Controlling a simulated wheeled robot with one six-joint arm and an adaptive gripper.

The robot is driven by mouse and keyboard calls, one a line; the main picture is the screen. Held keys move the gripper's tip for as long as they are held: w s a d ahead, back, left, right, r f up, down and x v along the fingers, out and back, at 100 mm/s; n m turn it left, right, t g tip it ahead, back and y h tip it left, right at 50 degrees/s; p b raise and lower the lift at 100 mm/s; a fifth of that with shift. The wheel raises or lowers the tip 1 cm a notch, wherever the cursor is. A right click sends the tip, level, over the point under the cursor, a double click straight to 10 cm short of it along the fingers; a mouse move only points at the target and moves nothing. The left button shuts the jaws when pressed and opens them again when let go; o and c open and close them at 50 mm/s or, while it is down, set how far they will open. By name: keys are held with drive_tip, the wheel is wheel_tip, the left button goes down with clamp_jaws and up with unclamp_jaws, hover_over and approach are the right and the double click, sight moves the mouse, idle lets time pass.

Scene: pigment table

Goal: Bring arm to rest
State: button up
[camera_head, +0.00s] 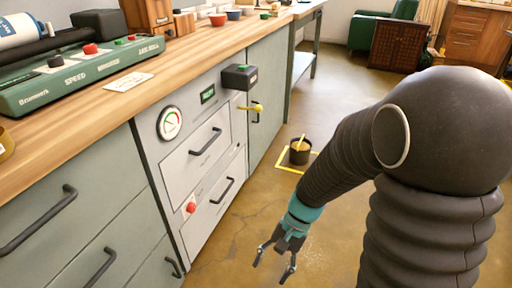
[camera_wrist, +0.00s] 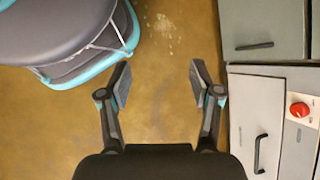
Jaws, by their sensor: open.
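My gripper (camera_head: 273,262) hangs low over the floor in the head view, in front of the drawer unit and apart from it. Its two fingers are spread with nothing between them. My dark arm comes down from the right side of the head view, bent at a large rounded joint. Part of my own base shows at the upper left of the wrist view.
Grey cabinets with a drawer unit (camera_head: 190,170) run along the left under a wooden worktop (camera_head: 175,75). Drawer handles and a red knob (camera_head: 191,207) stick out. A dark bucket (camera_head: 299,152) stands on the floor in a yellow marked square. Open floor lies between.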

drive_tip(key=s+d+r+n+t+h, duration=0.2)
drive_tip(key=d+r+t, duration=0.3)
drive_tip(key=r, duration=0.5)
drive_tip(key=s+d+r+n+t+h, duration=0.2)
drive_tip(key=d+r+t, duration=0.3)
drive_tip(key=r, duration=0.4)
drive_tip(key=shift+d+r+n+h, duration=0.4)
drive_tip(key=shift+d+n+h, duration=0.15)
drive_tip(key=shift+d, duration=0.35)
drive_tip(key=shift+s, duration=0.1)
